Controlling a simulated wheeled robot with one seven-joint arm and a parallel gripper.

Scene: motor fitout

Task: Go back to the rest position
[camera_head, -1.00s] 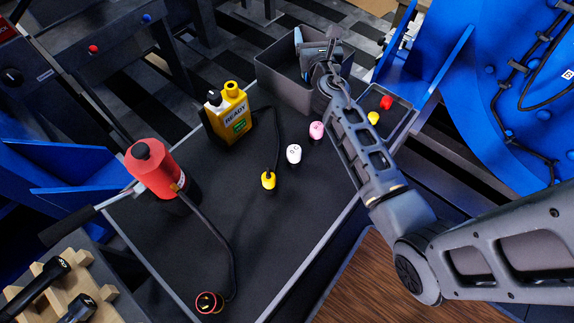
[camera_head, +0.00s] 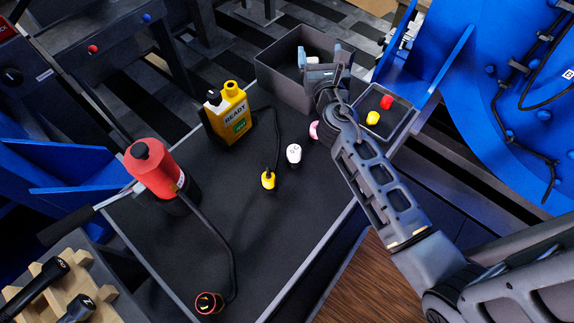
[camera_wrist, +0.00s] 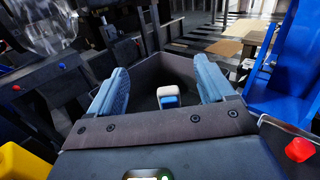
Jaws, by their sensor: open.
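My gripper (camera_head: 325,64) is open, with its two blue-grey fingers spread apart at the near side of the deep grey bin (camera_head: 277,78) at the table's far end. In the wrist view the fingers (camera_wrist: 160,88) frame the bin's inside, where a small white and blue object (camera_wrist: 168,97) lies on the floor, clear of both fingers. A white bit of it also shows in the head view (camera_head: 312,59). My arm reaches in from the lower right and hides part of the bin's near edge.
On the dark table (camera_head: 215,215) stand a yellow READY device (camera_head: 229,113), a red canister (camera_head: 155,168), a white piece (camera_head: 293,153), a pink piece (camera_head: 314,130) partly behind my arm, and a yellow plug (camera_head: 268,180). A small tray (camera_head: 402,124) holds red and yellow pieces. Blue panels rise at right.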

